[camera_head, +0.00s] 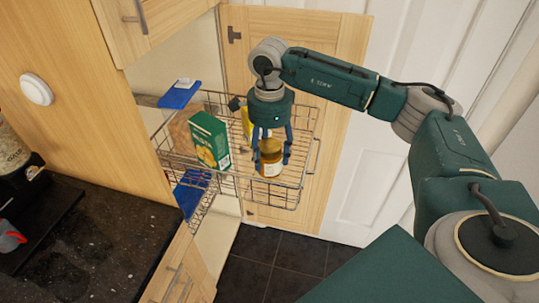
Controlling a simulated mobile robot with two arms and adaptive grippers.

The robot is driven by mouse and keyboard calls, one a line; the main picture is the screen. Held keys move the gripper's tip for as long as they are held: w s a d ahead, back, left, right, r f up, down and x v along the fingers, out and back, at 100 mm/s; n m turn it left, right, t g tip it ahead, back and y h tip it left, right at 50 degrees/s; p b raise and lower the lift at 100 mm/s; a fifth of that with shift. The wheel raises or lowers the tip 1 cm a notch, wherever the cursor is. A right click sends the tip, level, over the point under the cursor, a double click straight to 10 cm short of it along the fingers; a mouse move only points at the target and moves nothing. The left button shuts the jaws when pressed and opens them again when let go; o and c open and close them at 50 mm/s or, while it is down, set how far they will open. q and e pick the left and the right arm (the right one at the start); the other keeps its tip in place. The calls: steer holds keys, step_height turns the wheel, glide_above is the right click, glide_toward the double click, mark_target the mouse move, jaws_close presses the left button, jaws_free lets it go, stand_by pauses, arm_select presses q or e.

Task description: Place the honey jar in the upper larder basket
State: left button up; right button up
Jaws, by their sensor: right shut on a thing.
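The honey jar (271,165), amber with a pale label, is upright at the right part of the upper larder basket (296,192). My right gripper (270,150) points down from above, with its blue-grey fingers shut around the jar. The jar is within the wire basket's outline; I cannot tell whether its base touches the basket floor. The upper basket is pulled out of the cabinet. My left gripper is not in view.
A green box (209,140) stands in the basket left of the jar. A yellow item (247,122) is partly hidden behind my gripper. A lower basket (200,203) sits beneath. The wooden larder door (335,75) stands open behind. A dark granite counter (90,245) is at lower left.

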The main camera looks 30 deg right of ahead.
steer(key=shift+f, duration=1)
steer(key=o, duration=1.7)
steer(key=shift+c, duration=0.2)
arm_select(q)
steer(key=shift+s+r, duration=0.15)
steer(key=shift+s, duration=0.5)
